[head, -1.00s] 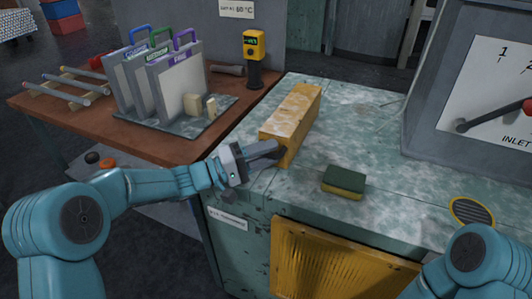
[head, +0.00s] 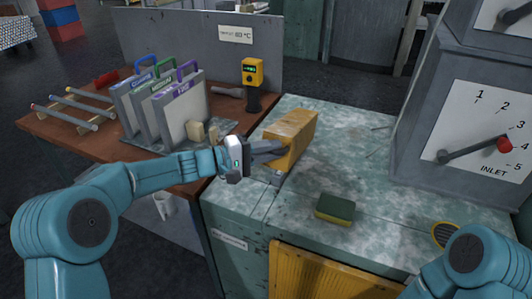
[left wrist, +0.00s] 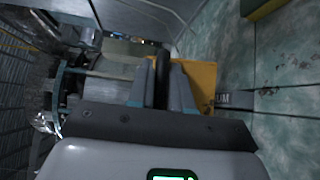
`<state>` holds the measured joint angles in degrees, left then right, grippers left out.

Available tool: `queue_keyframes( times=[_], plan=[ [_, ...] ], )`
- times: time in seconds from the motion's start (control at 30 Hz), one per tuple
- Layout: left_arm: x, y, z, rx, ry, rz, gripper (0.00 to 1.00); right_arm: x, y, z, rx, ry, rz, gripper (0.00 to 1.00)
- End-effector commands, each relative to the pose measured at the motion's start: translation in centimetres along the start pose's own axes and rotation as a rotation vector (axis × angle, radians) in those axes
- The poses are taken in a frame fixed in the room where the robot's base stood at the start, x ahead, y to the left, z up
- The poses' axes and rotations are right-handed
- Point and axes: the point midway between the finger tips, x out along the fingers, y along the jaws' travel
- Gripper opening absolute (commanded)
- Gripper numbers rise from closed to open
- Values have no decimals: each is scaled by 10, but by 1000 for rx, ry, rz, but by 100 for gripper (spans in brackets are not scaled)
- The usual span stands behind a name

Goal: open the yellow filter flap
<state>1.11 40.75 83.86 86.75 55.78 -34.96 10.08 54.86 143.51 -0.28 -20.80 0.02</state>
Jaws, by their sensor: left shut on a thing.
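The yellow filter flap (head: 292,134), scuffed and block-like, is on the left part of the worn green-grey bench top. My left gripper (head: 270,150) reaches its near end from the left. In the left wrist view the fingers (left wrist: 163,72) are shut on a dark bar, with the yellow flap (left wrist: 203,84) just behind and beside them. The bar looks like the flap's handle, but its join is hidden. The flap's near end looks raised; its exact angle is hard to tell. My right gripper is out of view.
A green and yellow sponge (head: 335,208) lies to the right of the flap. The inlet dial box (head: 470,140) stands at the right. A rack of grey plates (head: 165,110) and a yellow meter (head: 255,72) are on the brown table. A ribbed yellow panel (head: 315,275) fronts the bench.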

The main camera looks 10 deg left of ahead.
Motion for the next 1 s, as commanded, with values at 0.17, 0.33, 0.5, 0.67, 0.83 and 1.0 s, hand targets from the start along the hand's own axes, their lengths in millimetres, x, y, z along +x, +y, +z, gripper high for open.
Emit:
queue_keyframes(
  times=[0.17, 0.33, 0.5, 0.67, 0.83, 1.0],
  plan=[
    [11, 53, -12, -79, 1, -74, 0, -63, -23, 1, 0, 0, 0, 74],
    [24, 75, -24, -143, 1, -139, 0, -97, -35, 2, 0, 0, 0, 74],
    [34, 89, -34, -162, 1, -154, 0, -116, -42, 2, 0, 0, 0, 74],
    [40, 98, -41, -163, 2, -152, 0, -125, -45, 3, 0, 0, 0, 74],
    [44, 102, -45, -162, 3, -152, 0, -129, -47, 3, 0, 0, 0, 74],
    [45, 102, -46, -163, 4, -152, 0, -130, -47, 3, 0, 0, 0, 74]
  ],
)
